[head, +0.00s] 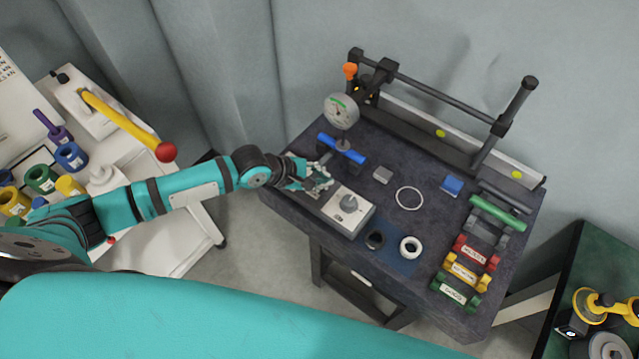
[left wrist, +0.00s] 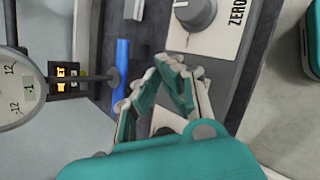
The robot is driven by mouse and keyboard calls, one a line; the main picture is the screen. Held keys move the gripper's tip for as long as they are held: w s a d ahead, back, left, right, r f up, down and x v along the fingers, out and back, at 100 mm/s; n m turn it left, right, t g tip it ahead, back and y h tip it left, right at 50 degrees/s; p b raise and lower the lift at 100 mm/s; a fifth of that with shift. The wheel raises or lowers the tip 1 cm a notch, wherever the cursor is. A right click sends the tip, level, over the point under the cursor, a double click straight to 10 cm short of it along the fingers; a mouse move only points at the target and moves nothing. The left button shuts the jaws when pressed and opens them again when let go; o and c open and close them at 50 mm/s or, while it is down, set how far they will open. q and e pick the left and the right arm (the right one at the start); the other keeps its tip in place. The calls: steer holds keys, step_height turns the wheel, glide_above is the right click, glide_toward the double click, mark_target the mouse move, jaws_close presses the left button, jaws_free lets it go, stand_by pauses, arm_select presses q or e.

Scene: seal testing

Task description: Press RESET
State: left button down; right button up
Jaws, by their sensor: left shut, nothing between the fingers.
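No RESET label is readable in either view. A pale control box (head: 339,221) with a grey knob (head: 349,203) lies at the table's front left. In the left wrist view the knob (left wrist: 195,12) is at the top, beside a ZERO label (left wrist: 237,24) on the box's panel (left wrist: 207,40). My left gripper (head: 322,182) is shut and empty over the left part of the box and hides some of it. In the left wrist view its fingers (left wrist: 178,66) cover the panel below the knob. Contact cannot be told. My right gripper is not in view.
A round gauge (head: 341,111) stands behind the gripper near a blue bar (head: 342,148). Red, yellow and green labelled holders (head: 468,270) line the right edge. A rail frame (head: 440,95) spans the back.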

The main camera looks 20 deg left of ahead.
arm_select(q)
steer(key=shift+f, duration=0.1)
steer(key=shift+f, duration=0.3)
steer(key=shift+f, duration=0.45)
stand_by(0.6)
steer(key=shift+r, duration=0.1)
steer(key=shift+r+p, duration=0.75)
steer(key=shift+p, duration=0.55)
